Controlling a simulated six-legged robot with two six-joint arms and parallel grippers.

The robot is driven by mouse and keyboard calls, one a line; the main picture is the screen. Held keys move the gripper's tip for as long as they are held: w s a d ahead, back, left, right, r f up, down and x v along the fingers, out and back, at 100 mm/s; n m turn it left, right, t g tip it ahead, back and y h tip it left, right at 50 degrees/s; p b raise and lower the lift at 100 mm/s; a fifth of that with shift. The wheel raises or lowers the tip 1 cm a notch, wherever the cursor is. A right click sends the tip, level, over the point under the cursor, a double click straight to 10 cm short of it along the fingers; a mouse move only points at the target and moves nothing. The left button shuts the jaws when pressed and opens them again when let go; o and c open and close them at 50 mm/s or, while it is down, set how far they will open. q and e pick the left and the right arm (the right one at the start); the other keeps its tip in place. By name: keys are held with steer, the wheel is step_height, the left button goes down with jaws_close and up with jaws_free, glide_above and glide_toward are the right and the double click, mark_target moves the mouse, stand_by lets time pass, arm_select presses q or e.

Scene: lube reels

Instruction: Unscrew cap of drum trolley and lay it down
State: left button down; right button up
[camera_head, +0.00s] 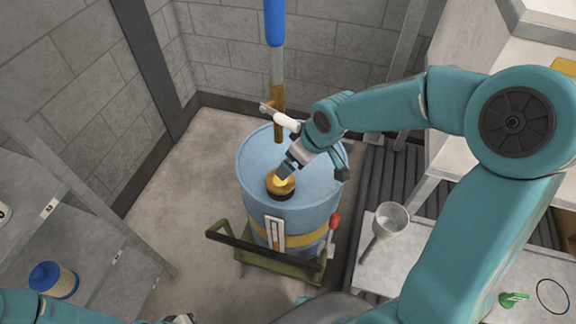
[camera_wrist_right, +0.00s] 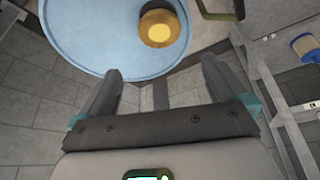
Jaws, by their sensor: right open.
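The blue drum (camera_head: 256,152) stands upright on a green trolley (camera_head: 262,262). Its gold-yellow cap (camera_head: 281,186) sits on a dark collar on the drum's top, near the front rim. The cap (camera_wrist_right: 158,28) shows beyond the fingertips there, over the drum top (camera_wrist_right: 90,35). Part of my left arm shows at the head view's bottom edge; its gripper's opening is unclear.
A pump tube with a blue upper part (camera_head: 275,25) rises behind the drum's top. A funnel (camera_head: 390,220) and a green valve-like piece (camera_head: 513,299) are on the right bench (camera_head: 385,278). Bare floor lies left of the drum.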

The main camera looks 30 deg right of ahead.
mark_target(280, 182)
steer(key=b+x, duration=0.3)
steer(key=x, duration=1.2)
steer(key=c, duration=0.8)
steer(key=o, duration=0.8)
